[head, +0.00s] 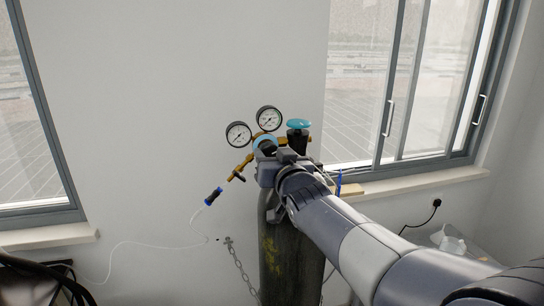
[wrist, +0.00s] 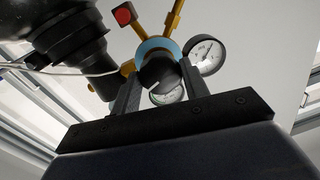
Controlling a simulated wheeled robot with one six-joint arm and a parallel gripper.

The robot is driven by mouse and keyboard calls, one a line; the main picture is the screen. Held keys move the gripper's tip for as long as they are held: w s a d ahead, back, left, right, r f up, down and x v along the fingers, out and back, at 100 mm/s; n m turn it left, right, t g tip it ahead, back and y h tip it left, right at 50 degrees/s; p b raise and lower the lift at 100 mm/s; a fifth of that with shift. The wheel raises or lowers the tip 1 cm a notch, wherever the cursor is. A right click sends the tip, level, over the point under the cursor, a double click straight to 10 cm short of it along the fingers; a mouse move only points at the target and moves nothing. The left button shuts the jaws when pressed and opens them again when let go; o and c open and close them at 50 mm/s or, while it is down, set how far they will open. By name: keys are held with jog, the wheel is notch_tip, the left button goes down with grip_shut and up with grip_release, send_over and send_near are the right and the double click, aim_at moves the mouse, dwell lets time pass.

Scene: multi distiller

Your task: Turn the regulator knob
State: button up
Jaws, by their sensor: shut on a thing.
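The regulator (head: 264,143) has a brass and light-blue body and two round white gauges, and sits at the top of a dark gas cylinder (head: 285,255). In the wrist view, the dark regulator knob (wrist: 155,73) sits in front of the blue ring (wrist: 158,46). My gripper (wrist: 160,76) has one finger on each side of the knob and is shut on it. In the head view, my gripper (head: 272,153) is at the regulator's front and hides the knob. How far the knob is turned cannot be told.
A turquoise valve handwheel (head: 299,124) stands just right of the gauges (head: 238,134). A hose fitting (head: 213,196) with a thin white line hangs left. A chain (head: 238,268) runs beside the cylinder. Windows and a sill (head: 420,182) lie behind; the wall left is clear.

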jog(key=shift+c, duration=1.4)
jog(key=shift+n+b, duration=0.3)
jog(key=n+b, duration=0.2)
jog(key=n, duration=0.2)
jog(key=n+b, duration=0.1)
jog(key=n, duration=0.3)
jog(key=shift+n+g+b, duration=0.3)
jog(key=shift+b, duration=0.1)
jog(key=shift+r+n+h+b, duration=0.1)
jog(key=shift+n+h+b, duration=0.3)
jog(key=shift+n, duration=1.4)
